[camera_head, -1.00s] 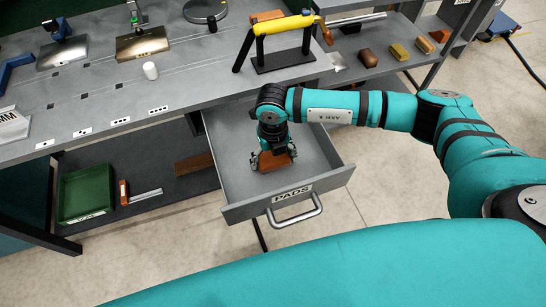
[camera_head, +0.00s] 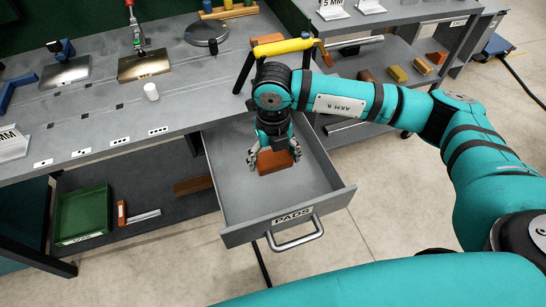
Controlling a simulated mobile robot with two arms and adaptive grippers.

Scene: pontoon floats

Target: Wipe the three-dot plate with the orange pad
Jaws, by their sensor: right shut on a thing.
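My right gripper (camera_head: 272,158) points down and is shut on an orange-brown pad (camera_head: 277,163). The pad is over the inside of the open drawer labelled PADS (camera_head: 334,203), seemingly clear of its floor. My left gripper is not in view. Cards with dots lie along the bench's front edge; one (camera_head: 120,141) seems to carry three dots. A grey metal plate (camera_head: 66,76) and a bronze-coloured plate (camera_head: 144,67) lie at the back of the bench. I cannot tell which plate has three dots.
A yellow-topped handle on black legs (camera_head: 284,46) stands on the bench behind my right wrist. A green tray (camera_head: 84,213) sits on the lower shelf. The bench front is mostly clear.

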